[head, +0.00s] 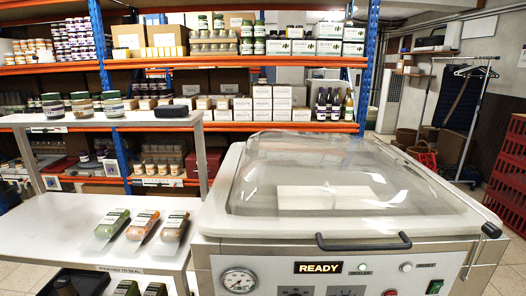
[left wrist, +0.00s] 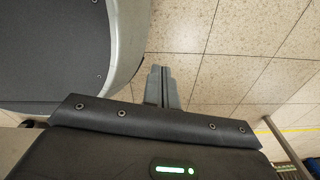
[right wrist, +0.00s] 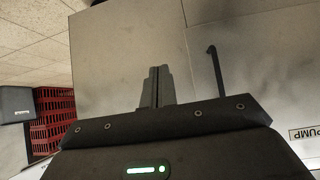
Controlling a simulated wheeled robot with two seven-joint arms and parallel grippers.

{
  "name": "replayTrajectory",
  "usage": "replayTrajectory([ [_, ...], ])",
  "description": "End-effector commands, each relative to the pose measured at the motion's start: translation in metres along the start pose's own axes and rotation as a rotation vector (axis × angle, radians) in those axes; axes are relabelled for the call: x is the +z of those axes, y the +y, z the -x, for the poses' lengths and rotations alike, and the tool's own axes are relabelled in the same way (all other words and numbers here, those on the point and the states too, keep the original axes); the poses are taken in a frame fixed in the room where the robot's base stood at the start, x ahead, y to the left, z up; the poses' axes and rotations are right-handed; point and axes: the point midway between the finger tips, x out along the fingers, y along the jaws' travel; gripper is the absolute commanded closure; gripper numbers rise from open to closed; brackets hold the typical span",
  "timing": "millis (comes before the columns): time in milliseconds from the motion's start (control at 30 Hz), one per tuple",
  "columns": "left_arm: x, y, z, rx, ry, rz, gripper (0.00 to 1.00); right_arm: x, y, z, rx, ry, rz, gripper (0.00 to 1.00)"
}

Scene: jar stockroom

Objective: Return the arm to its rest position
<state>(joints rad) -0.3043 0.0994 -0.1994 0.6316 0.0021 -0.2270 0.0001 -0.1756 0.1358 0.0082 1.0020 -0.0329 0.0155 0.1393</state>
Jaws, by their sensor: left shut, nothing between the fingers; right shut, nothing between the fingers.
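My left gripper (left wrist: 162,86) shows in the left wrist view with its fingers together and empty, above the tiled floor. My right gripper (right wrist: 157,86) shows in the right wrist view, also with its fingers together and empty, close to the grey side of a cabinet (right wrist: 120,50). Neither gripper nor arm is in the head view. In the head view a sealing machine (head: 340,250) stands at the front right with its clear lid (head: 330,175) down and its display reading READY.
A white table (head: 60,225) at left bears several filled pouches (head: 145,222); more lie below near a black tray (head: 75,283). Shelves (head: 220,62) of jars and boxes stand behind. Red crates (head: 508,170) and a rack (head: 475,110) stand at right. Red crates also show in the right wrist view (right wrist: 52,115).

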Motion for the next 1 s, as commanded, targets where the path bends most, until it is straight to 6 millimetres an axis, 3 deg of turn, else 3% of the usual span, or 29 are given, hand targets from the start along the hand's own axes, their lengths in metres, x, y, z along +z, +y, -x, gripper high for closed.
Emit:
replayTrajectory([
  [33,0.000,0.002,0.000,0.002,0.001,0.001,1.00,0.041,-0.006,0.007,-0.005,-0.102,0.036,1.00],
  [200,-0.001,0.007,0.000,0.009,0.003,0.003,1.00,0.168,-0.024,0.050,-0.038,-0.425,0.160,1.00],
  [300,-0.002,0.011,0.000,0.014,0.003,0.005,1.00,0.227,-0.033,0.083,-0.062,-0.574,0.208,1.00],
  [400,-0.003,0.016,0.000,0.018,0.004,0.007,1.00,0.269,-0.039,0.113,-0.081,-0.673,0.233,1.00],
  [500,-0.003,0.018,-0.001,0.022,0.004,0.008,1.00,0.294,-0.047,0.135,-0.100,-0.725,0.248,1.00],
  [600,-0.004,0.019,-0.001,0.022,0.005,0.008,1.00,0.306,-0.053,0.147,-0.114,-0.743,0.254,1.00],
  [1000,-0.004,0.017,-0.001,0.020,0.005,0.007,1.00,0.309,-0.053,0.151,-0.114,-0.748,0.251,1.00],
])
